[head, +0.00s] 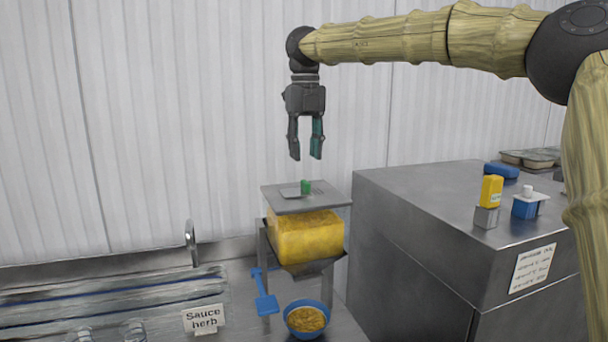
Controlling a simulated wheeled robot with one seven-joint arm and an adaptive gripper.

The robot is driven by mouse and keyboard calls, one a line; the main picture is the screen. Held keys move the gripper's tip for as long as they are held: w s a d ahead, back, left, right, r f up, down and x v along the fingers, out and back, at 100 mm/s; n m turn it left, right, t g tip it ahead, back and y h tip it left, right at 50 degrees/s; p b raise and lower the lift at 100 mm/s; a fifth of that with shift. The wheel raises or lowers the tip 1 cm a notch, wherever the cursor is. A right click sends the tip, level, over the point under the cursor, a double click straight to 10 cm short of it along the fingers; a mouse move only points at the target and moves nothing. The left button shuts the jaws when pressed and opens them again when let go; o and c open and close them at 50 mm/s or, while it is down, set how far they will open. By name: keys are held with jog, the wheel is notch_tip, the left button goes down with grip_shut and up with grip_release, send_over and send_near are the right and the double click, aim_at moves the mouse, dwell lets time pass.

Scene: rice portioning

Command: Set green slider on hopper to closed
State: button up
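The hopper (306,239) is a clear box filled with yellow grains, with a grey flat lid (330,203) and a metal stand. The green slider (305,187) is a small upright knob on a thin plate on the lid. Whether the slider stands at open or closed I cannot tell. My gripper (306,157) hangs above the lid, pointing down, with its two fingers apart and nothing between them. A gap separates the fingertips from the green slider, which lies almost straight below them.
A blue bowl (306,320) of grains stands beneath the hopper, with a blue scoop (266,303) beside it. A "Sauce herb" sign (203,318) stands at left. The steel cabinet (420,200) at right holds a yellow bottle (491,191) and a blue container (525,208). A corrugated wall is behind.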

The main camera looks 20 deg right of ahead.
aim_at(305, 181)
jog(key=f, duration=0.5)
jog(key=shift+w+d+p, duration=0.15)
jog(key=shift+w+p, duration=0.15)
jog(key=shift+w, duration=0.1)
jog(key=shift+s+f, duration=0.25)
jog(key=shift+f, duration=0.35)
jog(key=shift+w+f, duration=0.2)
jog(key=shift+f, duration=0.45)
jog(key=shift+s+r, duration=0.1)
jog(key=shift+s, duration=0.05)
